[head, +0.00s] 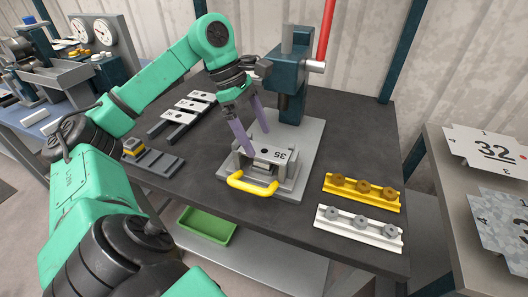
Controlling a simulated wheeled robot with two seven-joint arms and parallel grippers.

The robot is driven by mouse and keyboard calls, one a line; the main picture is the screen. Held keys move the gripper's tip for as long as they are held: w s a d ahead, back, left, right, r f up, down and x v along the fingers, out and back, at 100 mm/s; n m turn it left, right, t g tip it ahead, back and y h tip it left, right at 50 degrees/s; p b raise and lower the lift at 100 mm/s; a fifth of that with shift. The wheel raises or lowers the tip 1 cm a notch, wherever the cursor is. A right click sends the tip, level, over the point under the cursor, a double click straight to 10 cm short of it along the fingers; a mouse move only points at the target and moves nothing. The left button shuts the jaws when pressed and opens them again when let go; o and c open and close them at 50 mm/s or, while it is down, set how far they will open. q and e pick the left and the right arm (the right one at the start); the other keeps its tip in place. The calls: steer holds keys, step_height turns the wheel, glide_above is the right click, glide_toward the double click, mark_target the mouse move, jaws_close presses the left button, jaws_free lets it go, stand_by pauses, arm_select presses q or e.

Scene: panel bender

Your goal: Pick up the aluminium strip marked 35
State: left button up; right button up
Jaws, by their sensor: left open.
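The aluminium strip marked 35 (271,153) is a small pale plate with dark numerals and a dark hole. It lies flat on the grey fixture of the bender (297,175), behind the yellow handle (252,185). My left gripper (259,142) points down at the strip's left and far side, its two purple fingers apart. The fingers are at or just above the strip; whether either touches it I cannot tell. My right gripper is not in view.
A blue press column (288,75) with a red lever (326,32) stands close behind the strip. Several marked plates on dark bars (186,111) lie to the left. A yellow rack (361,193) and a white rack (358,230) lie at right. A green bin (206,226) sits below.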

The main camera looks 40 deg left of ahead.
mark_target(264, 152)
arm_select(q)
steer(key=shift+x, duration=1)
steer(key=shift+w+d+f, duration=0.1)
steer(key=shift+w+f, duration=0.05)
steer(key=shift+f, duration=0.1)
steer(key=shift+f+b, duration=0.25)
steer(key=shift+b, duration=0.2)
